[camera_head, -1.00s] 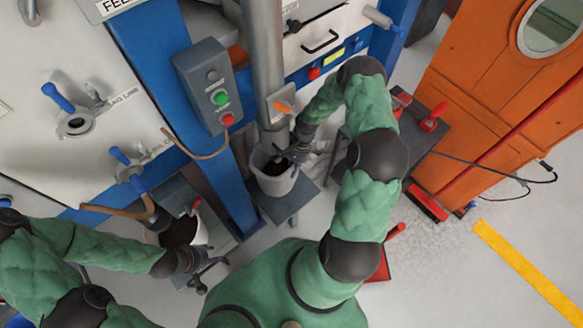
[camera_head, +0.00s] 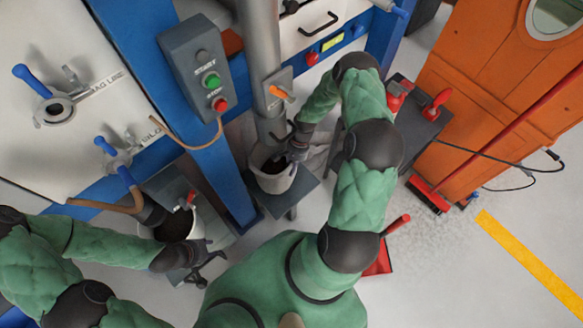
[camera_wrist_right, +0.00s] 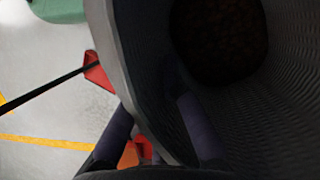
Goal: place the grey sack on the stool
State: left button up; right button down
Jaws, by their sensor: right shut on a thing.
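The grey sack (camera_head: 271,181) is an open-topped, upright bag under a steel spout pipe, with dark material inside. It appears over the dark square stool top (camera_head: 302,190); I cannot tell whether its base touches. My right gripper (camera_head: 291,158) is shut on the sack's right rim. In the right wrist view the sack's wall (camera_wrist_right: 245,115) runs between the two fingers and the dark brown contents lie deep inside. My left gripper (camera_head: 209,268) looks open and empty, beside a second pale, dark-filled container (camera_head: 177,226) under another outlet at the left.
A control box (camera_head: 201,75) with green and red buttons hangs on the blue post beside the spout. A dark table (camera_head: 419,122) with red-handled items stands right of my right arm. A red dustpan (camera_head: 380,262) lies on the floor.

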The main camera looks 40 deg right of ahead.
jog(key=shift+f+b, duration=0.4)
jog(key=shift+f, duration=0.1)
dwell(0.3)
jog(key=c, duration=1.3)
grip_release()
